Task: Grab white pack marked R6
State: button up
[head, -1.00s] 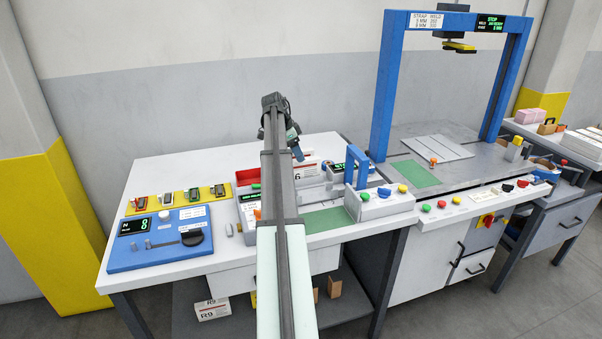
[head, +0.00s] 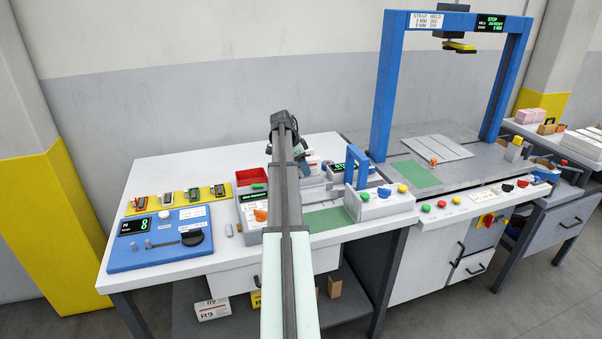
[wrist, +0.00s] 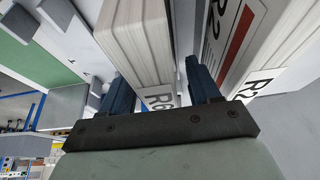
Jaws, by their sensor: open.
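The white pack marked R6 (wrist: 137,45) stands in the wrist view with its R6 label at its near end. My gripper (wrist: 156,74) is open, with one blue finger on each side of this pack. The right finger is in the gap between it and a second white pack marked R2 (wrist: 265,40). Whether either finger touches the pack cannot be told. In the head view my gripper (head: 301,160) is mostly hidden behind my arm, above the white packs, whose labels are hidden or too small to read.
A red tray (head: 251,177) lies left of my arm. A blue panel (head: 160,240) sits at the table's left front. A pack marked R9 (head: 212,309) lies on the lower shelf.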

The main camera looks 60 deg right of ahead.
jog(key=shift+f, duration=0.25)
dwell(0.4)
grip_shut()
dwell(0.6)
